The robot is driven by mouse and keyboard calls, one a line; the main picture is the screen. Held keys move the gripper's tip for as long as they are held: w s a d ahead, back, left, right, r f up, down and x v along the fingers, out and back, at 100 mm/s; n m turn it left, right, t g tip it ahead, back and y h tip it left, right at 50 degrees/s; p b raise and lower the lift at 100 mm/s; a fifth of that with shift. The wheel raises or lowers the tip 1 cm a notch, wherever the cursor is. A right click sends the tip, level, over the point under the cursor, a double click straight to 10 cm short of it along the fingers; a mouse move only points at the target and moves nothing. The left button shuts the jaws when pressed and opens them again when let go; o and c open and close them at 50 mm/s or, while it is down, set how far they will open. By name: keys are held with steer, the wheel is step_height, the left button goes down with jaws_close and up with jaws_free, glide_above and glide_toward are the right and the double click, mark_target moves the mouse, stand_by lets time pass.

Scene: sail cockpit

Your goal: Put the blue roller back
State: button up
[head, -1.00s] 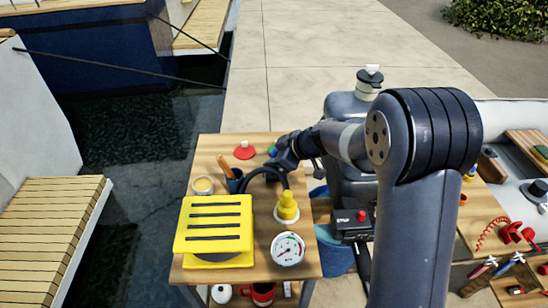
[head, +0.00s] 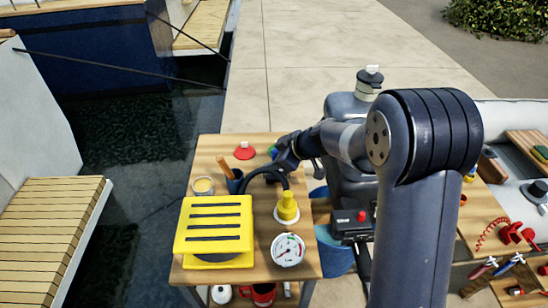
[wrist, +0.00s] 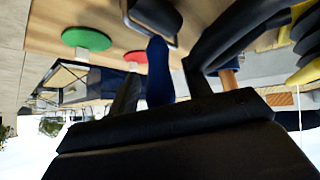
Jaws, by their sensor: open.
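A blue upright, rounded piece (wrist: 158,72), which looks like the blue roller, shows in the wrist view between the two dark fingers of my gripper (wrist: 160,92). The fingers stand apart, with gaps showing beside the blue piece; I cannot tell whether either touches it. In the head view my gripper (head: 284,158) is low over the back right part of the wooden table (head: 215,148). There the arm and gripper hide most of what lies beneath, and I cannot make out the roller clearly.
Nearer stand a yellow slatted block (head: 214,225), a yellow fitting (head: 287,208) and a gauge (head: 288,250). Water lies left.

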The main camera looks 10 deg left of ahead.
steer(key=b+v, duration=0.1)
steer(key=v, duration=1.1)
steer(key=shift+s, duration=0.1)
steer(key=x, duration=1.2)
steer(key=shift+a+f+p, duration=0.1)
steer(key=shift+f+p, duration=0.05)
steer(key=shift+p, duration=0.2)
steer(key=shift+f, duration=0.1)
steer(key=shift+r, duration=0.3)
steer(key=shift+f+b, duration=0.3)
